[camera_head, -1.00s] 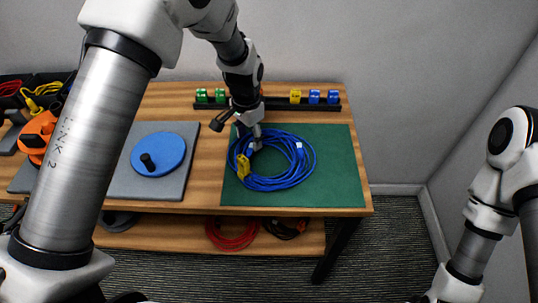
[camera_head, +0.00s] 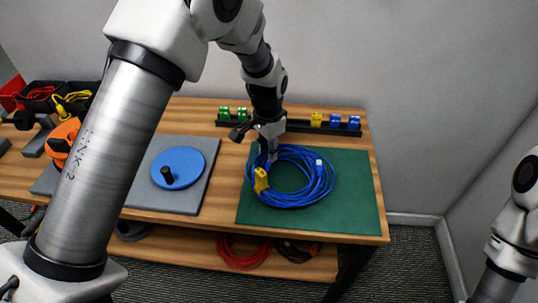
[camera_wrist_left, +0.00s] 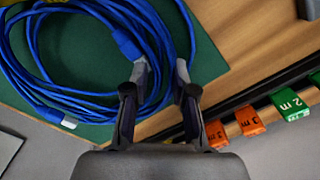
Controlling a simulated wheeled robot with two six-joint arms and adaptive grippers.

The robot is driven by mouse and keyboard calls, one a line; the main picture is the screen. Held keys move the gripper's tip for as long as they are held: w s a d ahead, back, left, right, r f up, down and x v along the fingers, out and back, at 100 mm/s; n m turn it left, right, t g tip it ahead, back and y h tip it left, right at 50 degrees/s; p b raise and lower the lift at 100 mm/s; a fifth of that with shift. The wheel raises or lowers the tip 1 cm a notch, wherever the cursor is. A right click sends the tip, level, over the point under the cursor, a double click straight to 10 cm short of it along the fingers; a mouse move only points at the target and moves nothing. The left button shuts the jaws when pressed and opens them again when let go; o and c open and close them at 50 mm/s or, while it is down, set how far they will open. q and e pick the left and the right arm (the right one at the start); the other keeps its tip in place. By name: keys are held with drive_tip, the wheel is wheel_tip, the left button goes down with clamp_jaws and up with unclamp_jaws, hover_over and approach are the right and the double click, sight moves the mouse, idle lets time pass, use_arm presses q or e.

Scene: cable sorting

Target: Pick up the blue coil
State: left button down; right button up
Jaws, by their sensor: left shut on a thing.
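The blue coil (camera_head: 322,195) is a loose ring of cable on the green mat (camera_head: 355,200), with a yellow tag (camera_head: 261,181) on its left side. My left gripper (camera_head: 268,150) is at the coil's upper left, pointing down, shut on its strands. In the left wrist view, the coil (camera_wrist_left: 38,55) fills the upper left and its strands run to the fingertips (camera_wrist_left: 160,75); the exact grip is partly hidden. I cannot tell whether the coil is clear of the mat. The right arm shows at the right edge, but its gripper is out of view.
A dark rail (camera_head: 290,124) with green, yellow and blue clips runs behind the mat. A grey board (camera_head: 196,195) with a blue disc (camera_head: 178,167) lies to the left. Black bins with red and yellow cables stand far left. A red cable (camera_head: 243,252) lies on the lower shelf.

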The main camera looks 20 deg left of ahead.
use_arm(q)
drive_tip(key=shift+r, duration=0.5)
drive_tip(key=shift+s+r, duration=0.1)
drive_tip(key=shift+s, duration=0.2)
drive_tip(key=s+a, duration=0.1)
drive_tip(key=s, duration=0.4)
drive_tip(key=s+a+r, duration=0.1)
drive_tip(key=s, duration=0.4)
drive_tip(key=s+a+b, duration=0.1)
drive_tip(key=s, duration=0.4)
drive_tip(key=shift+a+r, duration=0.2)
drive_tip(key=shift+a, duration=0.05)
